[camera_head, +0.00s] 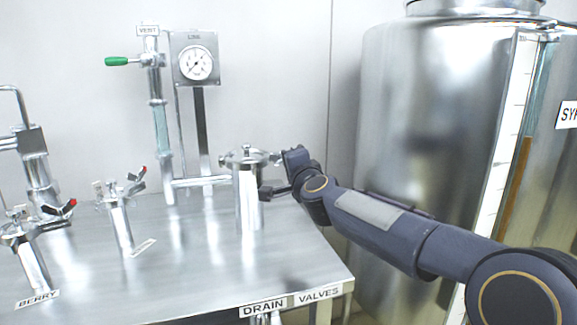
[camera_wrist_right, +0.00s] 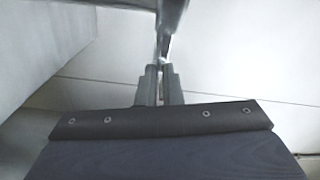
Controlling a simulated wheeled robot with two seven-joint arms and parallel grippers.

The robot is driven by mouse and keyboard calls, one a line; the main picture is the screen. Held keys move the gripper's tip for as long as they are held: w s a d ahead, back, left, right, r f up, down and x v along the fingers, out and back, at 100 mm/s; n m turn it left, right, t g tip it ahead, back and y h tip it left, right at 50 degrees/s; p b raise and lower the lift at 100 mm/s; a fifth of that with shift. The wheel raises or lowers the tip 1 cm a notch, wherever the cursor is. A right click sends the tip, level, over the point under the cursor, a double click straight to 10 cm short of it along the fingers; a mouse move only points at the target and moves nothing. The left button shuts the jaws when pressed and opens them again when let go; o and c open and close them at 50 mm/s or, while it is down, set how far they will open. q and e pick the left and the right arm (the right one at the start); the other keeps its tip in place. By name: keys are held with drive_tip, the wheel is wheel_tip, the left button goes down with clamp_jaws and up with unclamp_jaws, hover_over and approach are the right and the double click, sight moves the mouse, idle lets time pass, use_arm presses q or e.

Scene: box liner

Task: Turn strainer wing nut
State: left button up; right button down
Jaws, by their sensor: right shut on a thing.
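The strainer (camera_head: 249,195) is an upright steel canister on the steel table, with a clamped lid on top. A wing nut (camera_head: 276,158) sticks out at the right side of its lid clamp. My right gripper (camera_head: 279,175) is at the right side of the strainer, just beside the wing nut. In the right wrist view my right gripper (camera_wrist_right: 160,82) has its fingers close together on a thin metal piece (camera_wrist_right: 163,48), which looks like the wing nut. The fingers hide part of it. My left gripper is not in view.
A pipe joins the strainer to a sight tube with a green-handled vent valve (camera_head: 120,61). A gauge (camera_head: 196,63) stands behind. Two valves with red-tipped handles (camera_head: 121,205) stand at the left. A large steel tank (camera_head: 425,130) stands at the right.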

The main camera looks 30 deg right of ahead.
drive_tip(key=shift+m, duration=1.1)
drive_tip(key=c, duration=1.6)
unclamp_jaws()
drive_tip(key=v, duration=0.7)
drive_tip(key=shift+s+a, duration=0.1)
drive_tip(key=shift+s, duration=0.3)
